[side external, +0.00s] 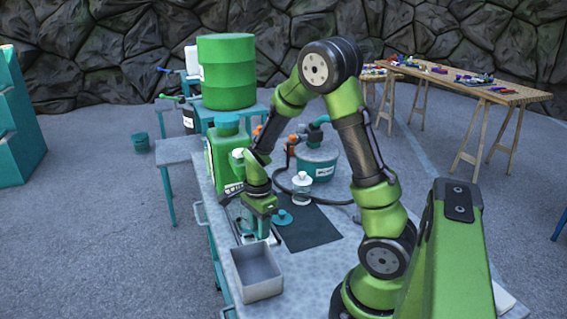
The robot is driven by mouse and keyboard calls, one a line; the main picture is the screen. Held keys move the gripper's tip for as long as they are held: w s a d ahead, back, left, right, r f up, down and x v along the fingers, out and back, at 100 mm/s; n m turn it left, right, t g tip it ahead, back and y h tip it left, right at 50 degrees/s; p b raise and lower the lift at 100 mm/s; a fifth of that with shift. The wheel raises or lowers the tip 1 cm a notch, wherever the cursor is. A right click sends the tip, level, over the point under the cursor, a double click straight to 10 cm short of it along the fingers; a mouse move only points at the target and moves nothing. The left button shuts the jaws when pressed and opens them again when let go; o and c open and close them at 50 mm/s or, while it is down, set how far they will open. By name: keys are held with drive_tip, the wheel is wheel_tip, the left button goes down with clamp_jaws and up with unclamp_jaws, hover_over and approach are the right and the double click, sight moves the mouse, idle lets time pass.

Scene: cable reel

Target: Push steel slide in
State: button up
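My gripper (258,222) points down over the near part of the grey metal bench (237,262), just behind an open grey box. It is small in this view, and I cannot tell whether its fingers are open or shut. A teal item (244,226) shows beside and below the gripper, partly hidden by it. I cannot make out a steel slide anywhere; it may be hidden by my gripper or too small to see.
The grey box (262,288) stands at the bench's near left. A dark mat (312,232) lies right of my gripper, with a teal round piece (284,218) and a white-capped clear bottle (302,190) nearby. A green jug (222,160) and teal labelled drum (318,163) stand behind.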

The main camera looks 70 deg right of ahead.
clamp_jaws()
drive_tip(key=w+d, duration=0.3)
drive_tip(key=shift+w+d, duration=0.1)
drive_tip(key=o, duration=0.7)
unclamp_jaws()
drive_tip(key=shift+c, duration=0.2)
wheel_tip(320, 180, up, 17)
